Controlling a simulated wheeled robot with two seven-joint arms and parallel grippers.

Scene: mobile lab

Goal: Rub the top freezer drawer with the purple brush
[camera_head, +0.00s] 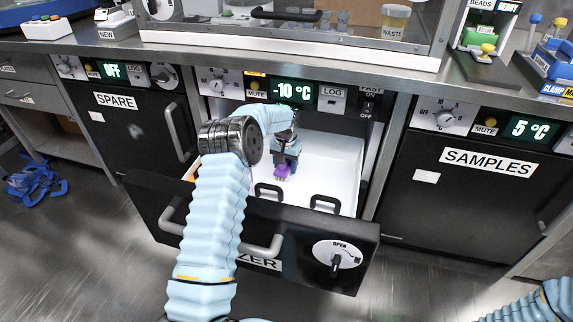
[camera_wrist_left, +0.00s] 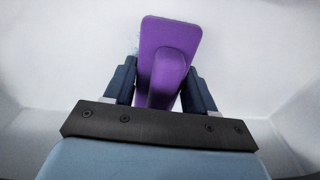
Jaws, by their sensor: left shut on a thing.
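The top freezer drawer (camera_head: 330,157) is white inside and sits within the freezer under the -10 °C display. The freezer's black front (camera_head: 300,250) is pulled out toward me. My left gripper (camera_head: 284,165) reaches down into the drawer and is shut on the purple brush (camera_head: 283,170). In the left wrist view the brush (camera_wrist_left: 172,45) sits between the two fingers of my gripper (camera_wrist_left: 160,90), with the white drawer surface behind it. Whether the bristles touch that surface I cannot tell. My right gripper is not in view; only part of my right arm shows at the lower right.
Two black handles (camera_head: 325,203) stand inside the drawer near its front. The closed SAMPLES unit (camera_head: 480,200) is on the right and the SPARE unit (camera_head: 140,135) on the left. A counter edge (camera_head: 300,50) runs above. A blue tangled thing (camera_head: 35,178) lies on the floor at left.

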